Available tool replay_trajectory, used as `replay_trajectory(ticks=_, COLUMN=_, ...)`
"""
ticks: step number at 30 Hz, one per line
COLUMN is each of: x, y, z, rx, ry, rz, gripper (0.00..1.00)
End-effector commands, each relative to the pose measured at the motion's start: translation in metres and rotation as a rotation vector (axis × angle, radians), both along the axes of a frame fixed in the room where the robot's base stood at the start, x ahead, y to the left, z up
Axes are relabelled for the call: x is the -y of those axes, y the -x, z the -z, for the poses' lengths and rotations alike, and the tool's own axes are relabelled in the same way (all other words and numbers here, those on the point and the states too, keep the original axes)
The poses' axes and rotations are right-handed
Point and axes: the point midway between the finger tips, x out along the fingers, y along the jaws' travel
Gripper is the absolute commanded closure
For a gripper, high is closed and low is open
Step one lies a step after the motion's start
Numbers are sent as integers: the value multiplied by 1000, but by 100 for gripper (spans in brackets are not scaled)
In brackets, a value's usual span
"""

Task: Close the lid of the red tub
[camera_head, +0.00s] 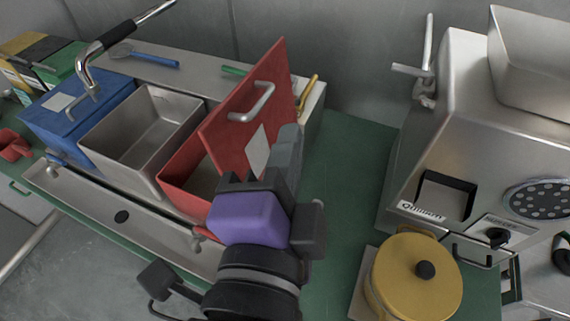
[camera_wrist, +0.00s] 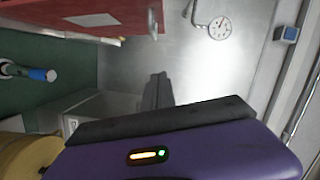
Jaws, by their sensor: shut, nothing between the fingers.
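The red tub (camera_head: 180,182) stands at the right end of a row of tubs. Its red lid (camera_head: 238,98) is raised and steeply tilted, showing a metal handle and a white label on its face. The tub's dark inside shows beneath it. My gripper (camera_head: 289,138) is shut and empty, in front of and to the right of the lid's lower right part; whether it touches the lid I cannot tell. In the wrist view the lid (camera_wrist: 50,20) fills the top left, and my closed fingers (camera_wrist: 157,90) point away below its edge. My gripper hides part of the tub's right side.
An open steel tub (camera_head: 105,130) and a closed blue tub (camera_head: 60,110) stand to the left. A tap (camera_head: 95,52) rises behind them. A steel machine (camera_head: 440,150) and a yellow lidded pot (camera_head: 400,285) are at right. Green counter (camera_head: 350,180) between is clear.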

Motion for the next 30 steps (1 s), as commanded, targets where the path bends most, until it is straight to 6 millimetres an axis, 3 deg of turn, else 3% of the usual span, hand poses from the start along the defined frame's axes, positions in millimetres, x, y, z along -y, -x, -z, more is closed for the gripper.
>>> replay_trajectory(ticks=10, x=10, y=-68, z=4, rx=-3, ry=4, rz=5, gripper=100)
replay_trajectory(ticks=12, x=-5, y=-70, z=8, rx=-2, ry=6, rz=-2, gripper=100)
replay_trajectory(ticks=18, x=-23, y=-76, z=16, rx=-1, ry=3, rz=0, gripper=100)
replay_trajectory(ticks=30, x=-27, y=-77, z=19, rx=0, ry=2, rz=0, gripper=100)
